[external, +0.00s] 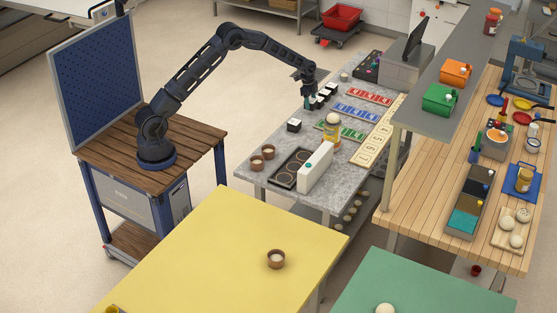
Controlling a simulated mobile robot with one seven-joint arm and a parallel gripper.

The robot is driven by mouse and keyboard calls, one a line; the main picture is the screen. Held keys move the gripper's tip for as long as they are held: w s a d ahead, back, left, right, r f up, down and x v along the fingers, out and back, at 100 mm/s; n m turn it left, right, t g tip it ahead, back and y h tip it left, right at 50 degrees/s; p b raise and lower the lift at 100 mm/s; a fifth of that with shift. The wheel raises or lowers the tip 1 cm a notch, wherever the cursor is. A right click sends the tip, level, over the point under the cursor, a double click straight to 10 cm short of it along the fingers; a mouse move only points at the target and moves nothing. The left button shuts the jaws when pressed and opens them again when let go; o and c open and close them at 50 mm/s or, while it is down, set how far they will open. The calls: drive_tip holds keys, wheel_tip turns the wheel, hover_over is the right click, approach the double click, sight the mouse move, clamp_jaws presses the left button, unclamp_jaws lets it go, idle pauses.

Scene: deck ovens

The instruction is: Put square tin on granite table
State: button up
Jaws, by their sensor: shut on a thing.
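The granite table (266,178) is the long grey speckled table in the middle of the external view. Small dark square tins with white tops stand on it, one alone (294,126) and several in a row (325,95) close to my gripper. My gripper (307,101) points down over the table's left side, at the near end of that row. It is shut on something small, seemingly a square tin. The fingers and neighbouring tins partly hide it, and I cannot tell whether it touches the table.
Red (370,97), blue (357,112) and green (340,131) trays lie right of the tins. A yellow table (220,250) is in front.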

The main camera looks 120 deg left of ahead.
drive_tip(key=shift+f, duration=1.7)
drive_tip(key=o, duration=1.1)
drive_tip(key=shift+f, duration=0.15)
drive_tip(key=r, duration=0.4)
drive_tip(key=s+r, duration=0.1)
drive_tip(key=r, duration=0.3)
drive_tip(key=s+r, duration=0.1)
drive_tip(key=r, duration=0.3)
drive_tip(key=shift+r, duration=0.1)
drive_tip(key=shift+w, duration=0.1)
